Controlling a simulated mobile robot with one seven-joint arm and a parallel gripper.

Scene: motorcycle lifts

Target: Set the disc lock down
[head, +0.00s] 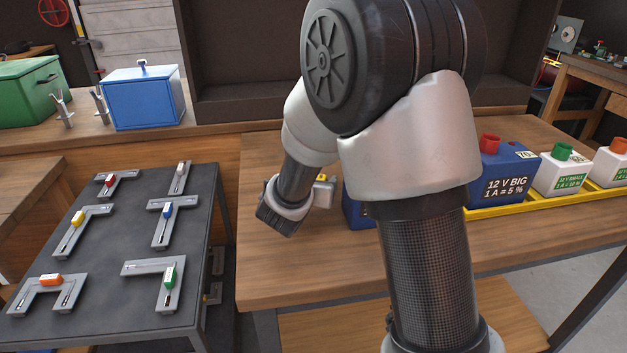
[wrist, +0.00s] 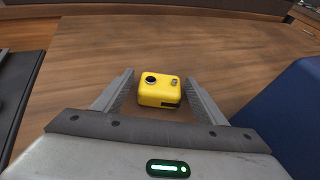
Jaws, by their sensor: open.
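The disc lock appears as a small yellow block with a round black button on top (wrist: 160,92) in the wrist view. It sits upright on the brown wooden bench (wrist: 90,45). My gripper (wrist: 159,77) is open, with one grey finger on each side of the yellow block and a visible gap on both sides. In the head view my wrist hangs low over the left part of the bench (head: 275,268). A small yellow patch shows beside it there, but I cannot tell whether it is the lock.
A blue block (wrist: 290,110) stands close on the right in the wrist view. A dark cart with several grey brackets (head: 110,246) stands left of the bench. A yellow tray (head: 490,211) with battery-like boxes lies at the right. A blue box (head: 143,100) stands behind.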

